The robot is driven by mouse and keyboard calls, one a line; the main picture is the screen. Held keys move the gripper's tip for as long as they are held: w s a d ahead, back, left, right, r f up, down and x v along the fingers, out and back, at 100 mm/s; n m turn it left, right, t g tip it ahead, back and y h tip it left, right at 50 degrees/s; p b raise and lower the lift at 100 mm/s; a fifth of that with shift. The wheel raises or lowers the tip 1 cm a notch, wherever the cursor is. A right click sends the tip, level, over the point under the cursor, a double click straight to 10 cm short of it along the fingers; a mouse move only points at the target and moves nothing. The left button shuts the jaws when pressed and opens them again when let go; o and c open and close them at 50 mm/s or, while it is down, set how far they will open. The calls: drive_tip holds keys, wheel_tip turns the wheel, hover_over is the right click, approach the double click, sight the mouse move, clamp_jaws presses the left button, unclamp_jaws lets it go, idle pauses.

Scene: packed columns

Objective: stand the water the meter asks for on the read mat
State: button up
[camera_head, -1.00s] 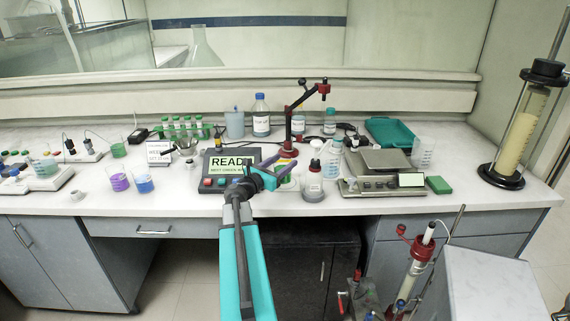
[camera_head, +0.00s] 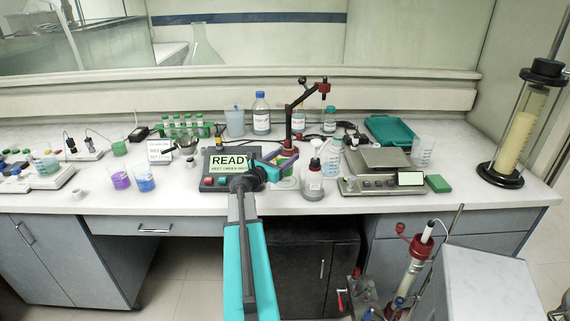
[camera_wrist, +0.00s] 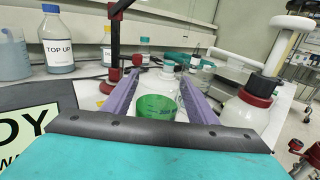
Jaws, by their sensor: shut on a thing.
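My gripper (camera_head: 277,166) is over the bench just right of the meter, its purple fingers pointing away to the right. In the wrist view my gripper (camera_wrist: 158,82) has its fingers on either side of a clear beaker of green water (camera_wrist: 155,107) and is shut on it. The meter (camera_head: 211,183) is a dark box whose screen (camera_head: 230,161) reads READY, with a smaller line that includes GREEN. The read mat cannot be told clearly behind my gripper. Whether the beaker's base touches anything is hidden.
A red-and-black stand (camera_head: 291,130) rises behind. The TOP UP bottle (camera_wrist: 56,45) is at the back. Beakers of purple (camera_head: 121,181) and blue (camera_head: 145,182) liquid stand left.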

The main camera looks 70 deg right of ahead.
drive_tip(key=shift+f+p, duration=0.55)
drive_tip(key=shift+f, duration=1.2)
drive_tip(key=shift+f, duration=0.15)
drive_tip(key=o, duration=1.2)
drive_tip(key=shift+r, duration=0.25)
drive_tip(key=shift+w+a+f+b, duration=0.1)
drive_tip(key=shift+a+b, duration=0.05)
drive_tip(key=shift+a, duration=0.2)
drive_tip(key=shift+w+a+f+b, duration=0.1)
drive_tip(key=shift+a+b, duration=0.05)
drive_tip(key=shift+a, duration=0.2)
drive_tip(key=b+v, duration=0.3)
drive_tip(key=v, duration=0.7)
drive_tip(key=shift+a+r, duration=0.15)
drive_tip(key=shift+a, duration=0.15)
drive_tip(key=shift+r, duration=0.1)
